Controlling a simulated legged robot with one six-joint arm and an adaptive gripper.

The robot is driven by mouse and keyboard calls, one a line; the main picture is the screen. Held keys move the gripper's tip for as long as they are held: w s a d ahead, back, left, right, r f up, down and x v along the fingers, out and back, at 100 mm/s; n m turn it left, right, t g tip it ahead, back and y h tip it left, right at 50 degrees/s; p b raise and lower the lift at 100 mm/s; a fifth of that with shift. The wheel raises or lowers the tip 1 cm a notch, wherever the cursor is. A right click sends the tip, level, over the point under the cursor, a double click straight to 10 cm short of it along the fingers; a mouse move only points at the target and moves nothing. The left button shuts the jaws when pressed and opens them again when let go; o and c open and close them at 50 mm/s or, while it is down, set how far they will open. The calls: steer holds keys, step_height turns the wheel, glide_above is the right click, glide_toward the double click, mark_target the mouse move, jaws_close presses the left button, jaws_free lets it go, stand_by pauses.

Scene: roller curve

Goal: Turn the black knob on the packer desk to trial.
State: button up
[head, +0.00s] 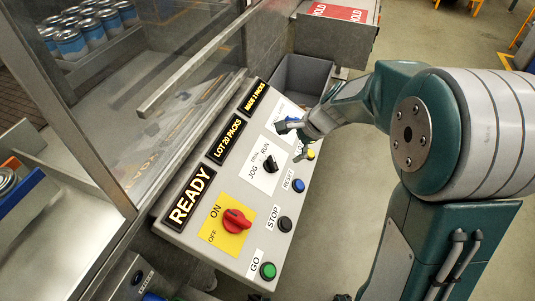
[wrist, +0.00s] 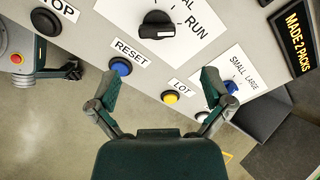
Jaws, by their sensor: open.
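The black knob (head: 264,165) sits on a white plate on the sloped desk panel (head: 187,235), with JOG, a smaller middle word and RUN printed around it. In the wrist view the black knob (wrist: 157,25) is at the top centre. Its grip bar lies roughly crosswise with a small white mark; I cannot tell which word it points to. Part of the plate is cut off there. My gripper (head: 293,142) is open and empty beside the knob, over the lower panel edge. In the wrist view my gripper (wrist: 160,75) has its fingers wide apart, not touching the knob.
Near my fingers are a blue RESET button (wrist: 121,67), a yellow LOT button (wrist: 170,97) and a blue SMALL/LARGE knob (wrist: 231,87). A red ON/OFF switch (head: 236,220) and green GO button (head: 267,271) are nearer. A glass guard (head: 170,90) stands left.

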mark_target(275, 162)
steer(key=x, duration=1)
steer(key=shift+s+f, duration=0.1)
steer(key=shift+d, duration=0.3)
steer(key=shift+c, duration=0.9)
steer(key=c, duration=0.9)
